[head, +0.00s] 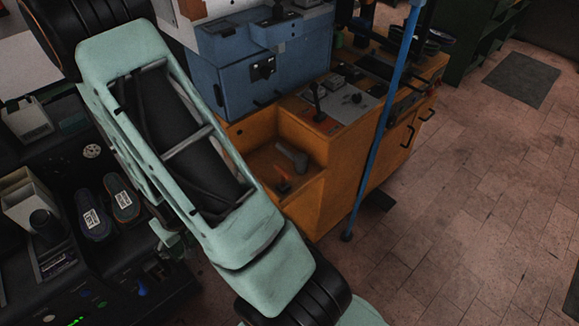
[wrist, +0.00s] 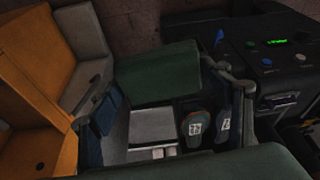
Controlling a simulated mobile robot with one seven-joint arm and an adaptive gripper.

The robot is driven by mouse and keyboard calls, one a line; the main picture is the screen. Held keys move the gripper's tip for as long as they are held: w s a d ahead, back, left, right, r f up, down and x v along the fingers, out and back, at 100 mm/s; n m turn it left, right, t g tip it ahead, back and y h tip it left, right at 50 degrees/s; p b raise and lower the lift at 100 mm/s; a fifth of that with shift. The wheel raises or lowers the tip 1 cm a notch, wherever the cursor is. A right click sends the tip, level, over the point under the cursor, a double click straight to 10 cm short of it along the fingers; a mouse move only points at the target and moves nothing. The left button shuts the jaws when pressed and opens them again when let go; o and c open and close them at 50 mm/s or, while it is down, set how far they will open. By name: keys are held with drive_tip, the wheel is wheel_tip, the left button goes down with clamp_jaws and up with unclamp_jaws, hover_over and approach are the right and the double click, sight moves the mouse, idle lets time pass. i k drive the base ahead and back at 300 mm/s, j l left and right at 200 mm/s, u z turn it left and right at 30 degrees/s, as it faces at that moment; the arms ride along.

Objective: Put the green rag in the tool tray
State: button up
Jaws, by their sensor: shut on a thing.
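The open orange bay (head: 258,172) on the cabinet front, which looks like the tool tray, holds an orange-handled tool (head: 283,183) and a grey tool (head: 292,156). Orange panels (wrist: 28,105) show at left in the wrist view.
A blue machine (head: 240,80) stands behind the bay. A blue pole (head: 385,115) rises by the cabinet's right side. A dark bench with shoe soles (head: 122,198) and small bins is at left; soles (wrist: 195,128) also show in the wrist view.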

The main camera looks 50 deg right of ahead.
sight(262, 165)
drive_tip(key=i+j+z, duration=0.15)
drive_tip(key=z, duration=0.25)
drive_tip(key=i+j+z, duration=0.1)
drive_tip(key=z, duration=0.3)
drive_tip(key=j+z, duration=0.25)
drive_tip(key=z, duration=0.2)
drive_tip(key=i+j+z, duration=0.1)
drive_tip(key=j+z, duration=0.15)
drive_tip(key=z, duration=0.15)
drive_tip(key=i+j+z, duration=0.25)
drive_tip(key=z, duration=0.15)
drive_tip(key=i+j, duration=0.1)
drive_tip(key=i, duration=0.25)
